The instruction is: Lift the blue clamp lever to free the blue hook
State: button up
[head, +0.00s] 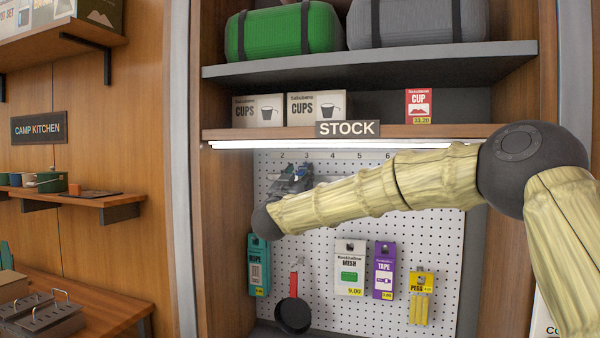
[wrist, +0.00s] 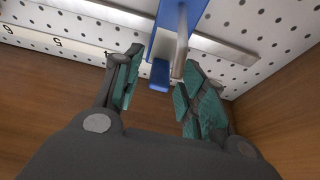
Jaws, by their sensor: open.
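In the wrist view a blue hook body (wrist: 168,22) sits on the white pegboard, across a grey metal rail. A small blue tab, which looks like the clamp lever (wrist: 159,74), shows below it, between my fingers. A grey metal prong stands out close to my right finger. My gripper (wrist: 162,62) is open, its teal-padded fingers on either side of the blue tab. I cannot tell whether either finger touches it. In the head view my gripper (head: 290,178) is at the upper left of the pegboard, and hides most of the hook and lever.
The pegboard (head: 430,240) also holds a teal package (head: 259,268), a pan (head: 293,314), a mesh pack (head: 350,272), a purple tape pack (head: 383,275) and yellow pegs (head: 421,300). The STOCK shelf (head: 250,134) is above. A wooden side wall (wrist: 290,118) stands close by.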

jog(key=shift+w+d+r, duration=0.1)
jog(key=shift+w+d, duration=0.05)
jog(key=shift+w, duration=0.2)
grip_shut()
jog(key=r+g+p, duration=0.1)
jog(key=p, duration=0.1)
jog(key=shift+s+r+p, duration=0.1)
jog(key=shift+p, duration=0.25)
jog(key=g+p, duration=0.1)
jog(key=p, duration=0.1)
jog(key=g+y+p, duration=0.1)
jog(key=p, duration=0.2)
jog(key=shift+r+p, duration=0.35)
jog(key=shift+r, duration=0.05)
jog(key=shift+r+g+p, duration=0.1)
jog(key=shift+g+p, duration=0.6)
jog(key=shift+p, duration=0.5)
grip_release()
jog(key=shift+f, duration=0.2)
